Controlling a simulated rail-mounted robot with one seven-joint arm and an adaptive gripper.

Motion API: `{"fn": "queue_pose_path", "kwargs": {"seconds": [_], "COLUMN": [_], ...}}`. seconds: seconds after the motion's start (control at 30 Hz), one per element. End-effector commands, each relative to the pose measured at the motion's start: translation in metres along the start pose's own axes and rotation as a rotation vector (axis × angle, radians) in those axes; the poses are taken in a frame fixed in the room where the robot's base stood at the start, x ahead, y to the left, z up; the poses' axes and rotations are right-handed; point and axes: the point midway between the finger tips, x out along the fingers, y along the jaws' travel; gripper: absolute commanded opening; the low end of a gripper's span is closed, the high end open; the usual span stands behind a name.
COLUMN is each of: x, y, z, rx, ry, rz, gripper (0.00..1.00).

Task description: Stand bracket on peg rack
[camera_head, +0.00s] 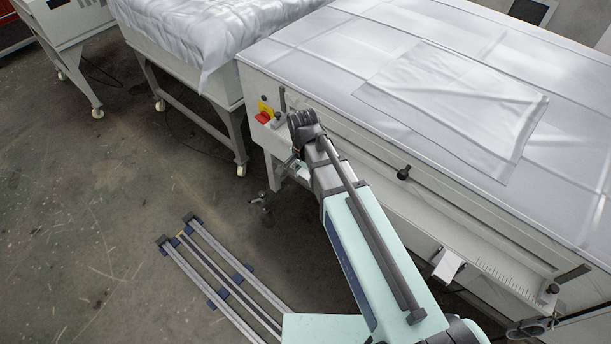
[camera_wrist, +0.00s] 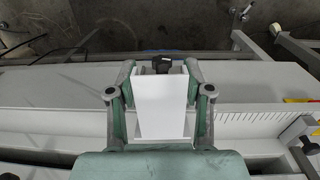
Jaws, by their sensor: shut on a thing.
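My gripper (camera_wrist: 160,68) is shut on a white bracket (camera_wrist: 162,108), seen in the wrist view. Its fingers press on the left and right sides of the bracket, whose flat white face is toward the camera. A dark knob-like part (camera_wrist: 162,63) shows just beyond the bracket's far edge. I cannot tell whether it touches the bracket. In the head view my arm hides most of the gripper and the held piece. No peg rack can be made out for certain; a pale ledge with a row of fine marks (camera_wrist: 248,116) lies right of the gripper in the wrist view.
A long white machine (camera_head: 430,190) with a cloth (camera_head: 455,105) on top stands beside my arm. A pale block (camera_head: 447,265) juts from its front, left of a marked strip (camera_head: 510,284). A black knob (camera_head: 403,173) sticks out. Rails (camera_head: 220,275) lie on the floor.

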Motion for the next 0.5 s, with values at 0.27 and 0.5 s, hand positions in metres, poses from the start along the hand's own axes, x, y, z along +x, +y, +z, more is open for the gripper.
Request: {"fn": "queue_pose_path", "kwargs": {"seconds": [0.27,0.5], "x": [-0.012,-0.02], "y": [0.0,0.001], "z": [0.0,0.0], "rx": [0.0,0.0], "ry": [0.001,0.001], "rz": [0.0,-0.001], "gripper": [0.1,0.1]}}
